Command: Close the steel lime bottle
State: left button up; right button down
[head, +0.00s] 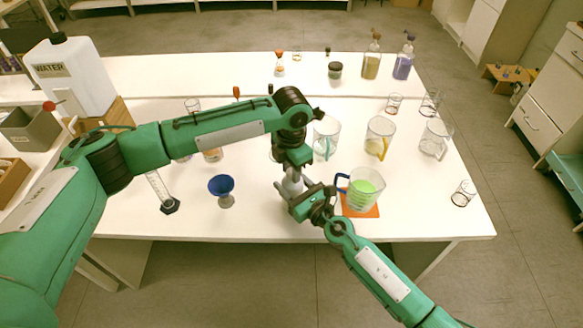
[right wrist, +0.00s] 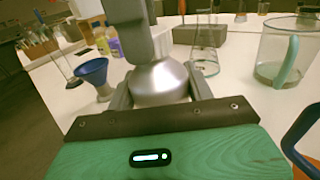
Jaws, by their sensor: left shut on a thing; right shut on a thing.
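The steel bottle (head: 292,184) stands near the front middle of the white table, and its silver shoulder shows in the right wrist view (right wrist: 160,82). My right gripper (right wrist: 161,92) is shut around the bottle's body, one finger on each side. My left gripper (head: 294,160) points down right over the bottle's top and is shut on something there. Its fingers hide the bottle's mouth and whatever they hold, most likely the cap. I cannot tell whether the cap is seated on the neck.
A beaker of green liquid (head: 364,190) on an orange mat (head: 360,211) stands just right of my right gripper. A blue funnel (head: 221,185) and a graduated cylinder (head: 158,185) are to the left. Glass beakers stand behind. The table's front edge is close.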

pick_arm(q)
jog(key=o, duration=0.9)
jog(key=shift+o, duration=0.2)
jog(key=shift+r, duration=2.3)
jog(key=shift+c, duration=0.2)
